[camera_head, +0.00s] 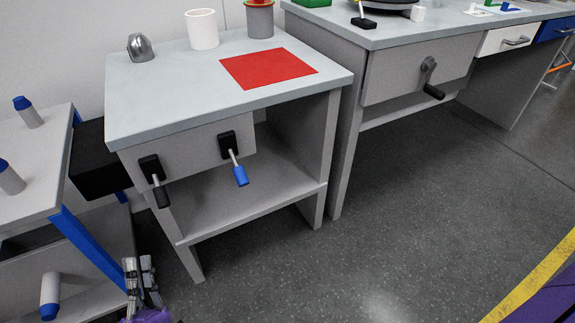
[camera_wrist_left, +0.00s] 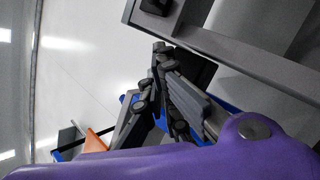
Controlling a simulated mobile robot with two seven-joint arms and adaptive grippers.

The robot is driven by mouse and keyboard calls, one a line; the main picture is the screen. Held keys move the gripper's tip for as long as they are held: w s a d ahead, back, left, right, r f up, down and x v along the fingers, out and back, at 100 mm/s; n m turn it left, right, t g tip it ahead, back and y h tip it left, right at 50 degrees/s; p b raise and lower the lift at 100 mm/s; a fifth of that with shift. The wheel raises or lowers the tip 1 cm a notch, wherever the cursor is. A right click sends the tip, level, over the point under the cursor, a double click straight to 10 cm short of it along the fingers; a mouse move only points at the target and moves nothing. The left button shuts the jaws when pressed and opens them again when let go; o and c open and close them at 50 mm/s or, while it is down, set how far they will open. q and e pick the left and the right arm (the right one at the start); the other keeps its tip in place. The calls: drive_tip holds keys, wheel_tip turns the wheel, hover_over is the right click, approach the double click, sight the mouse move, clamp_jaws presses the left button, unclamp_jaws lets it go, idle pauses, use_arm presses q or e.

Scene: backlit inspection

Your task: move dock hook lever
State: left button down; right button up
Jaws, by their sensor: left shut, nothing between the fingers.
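Two levers are on the front panel of the grey table. One has a black handle (camera_head: 161,196) on a black mount, and the other has a blue handle (camera_head: 240,176); both hang down and to the right. I cannot tell which one is the dock hook lever. My left gripper (camera_head: 138,264) is low at the bottom left of the head view, below the black-handled lever and apart from it. It is shut and empty, and it also shows in the left wrist view (camera_wrist_left: 160,54). My right gripper is not in view.
The grey table (camera_head: 140,106) holds a red mat (camera_head: 268,68), a white cup (camera_head: 202,29) and a metal piece (camera_head: 140,47). A blue-edged cart (camera_head: 88,249) stands close to the left gripper. A crank (camera_head: 429,75) is on the right-hand desk. The floor in the middle is clear.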

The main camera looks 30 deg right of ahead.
sight(159, 191)
use_arm(q)
drive_tip(key=w+d+r, duration=0.5)
drive_tip(key=w+r, duration=0.1)
drive_tip(key=r, duration=0.1)
drive_tip(key=shift+w+d+r+b, duration=0.2)
drive_tip(key=shift+r+b, duration=0.1)
drive_tip(key=shift+r, duration=0.1)
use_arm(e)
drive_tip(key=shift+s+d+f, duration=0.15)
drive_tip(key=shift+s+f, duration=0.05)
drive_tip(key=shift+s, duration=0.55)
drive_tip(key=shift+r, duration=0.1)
